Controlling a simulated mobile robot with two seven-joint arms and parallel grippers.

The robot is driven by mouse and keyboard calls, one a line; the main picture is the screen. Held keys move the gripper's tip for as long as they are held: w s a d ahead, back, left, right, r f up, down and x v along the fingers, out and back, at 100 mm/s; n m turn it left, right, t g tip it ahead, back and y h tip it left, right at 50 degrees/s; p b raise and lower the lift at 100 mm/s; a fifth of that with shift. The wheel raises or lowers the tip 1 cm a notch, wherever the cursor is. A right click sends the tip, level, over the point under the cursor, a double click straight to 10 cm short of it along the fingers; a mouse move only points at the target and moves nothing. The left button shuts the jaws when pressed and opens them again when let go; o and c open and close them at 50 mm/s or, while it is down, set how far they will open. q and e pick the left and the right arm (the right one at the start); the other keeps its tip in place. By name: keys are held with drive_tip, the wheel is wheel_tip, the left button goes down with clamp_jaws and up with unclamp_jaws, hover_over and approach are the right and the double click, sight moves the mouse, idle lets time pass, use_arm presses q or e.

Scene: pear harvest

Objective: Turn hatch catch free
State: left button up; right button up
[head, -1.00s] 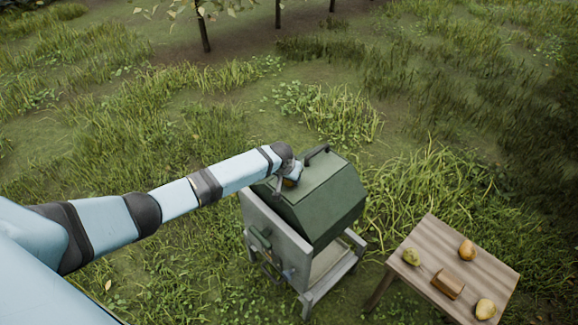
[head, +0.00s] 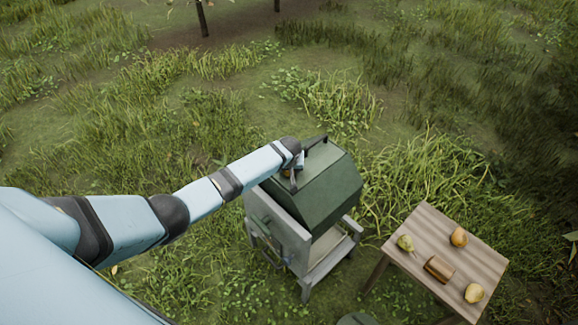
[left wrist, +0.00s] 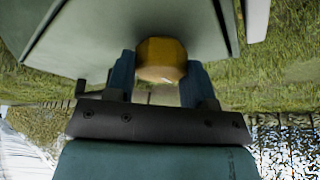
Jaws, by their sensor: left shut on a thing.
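The green box with a sloped lid (head: 325,200) stands on a grey frame in the middle of the head view, with a dark bar handle (head: 315,143) on top. My left gripper (head: 295,176) is at the box's upper left side. In the left wrist view, my left gripper (left wrist: 158,80) is shut on a yellow-brown rounded piece (left wrist: 160,58) between its two blue fingers, close against the green panel (left wrist: 130,20). I cannot tell whether this piece is the hatch catch. My right gripper is not in view.
A wooden table (head: 425,225) stands right of the box, bearing a green pear (head: 405,243), an orange-brown pear (head: 459,237), a yellow pear (head: 474,293) and a brown block (head: 439,268). Grass surrounds everything. A tree trunk (head: 202,18) stands far back.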

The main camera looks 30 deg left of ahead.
use_arm(q)
drive_tip(key=o, duration=0.9)
drive_tip(key=shift+r, duration=0.1)
drive_tip(key=shift+s+r, duration=0.1)
drive_tip(key=shift+r, duration=0.25)
drive_tip(key=shift+p+v, duration=0.3)
drive_tip(key=shift+v, duration=6.1)
